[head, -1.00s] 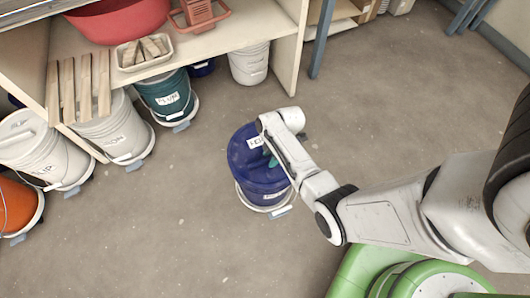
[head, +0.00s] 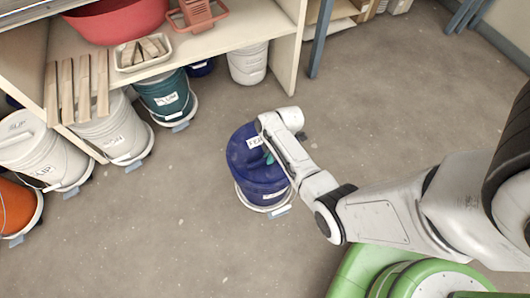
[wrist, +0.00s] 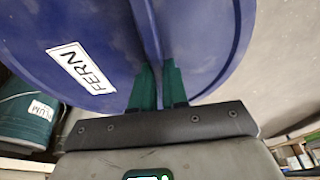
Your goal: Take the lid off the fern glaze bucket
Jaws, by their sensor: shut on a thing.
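The fern glaze bucket (head: 265,194) is blue and stands upright on a low white wheeled base on the floor, mid-picture in the head view. Its blue lid (head: 240,152) sits on top, and I see no gap under it. In the wrist view the lid (wrist: 205,30) fills the upper part, with a white FERN label and a raised ridge across its middle. My gripper (wrist: 158,75) has its green fingers shut on this ridge, one on each side. In the head view my gripper (head: 268,158) is partly hidden by my wrist.
A plum bucket (head: 165,92), a white iron bucket (head: 115,135) and a white slip bucket (head: 40,150) stand left, under or beside a shelf (head: 215,60). An orange bucket (head: 14,205) is at the left edge. Floor around the fern bucket is clear.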

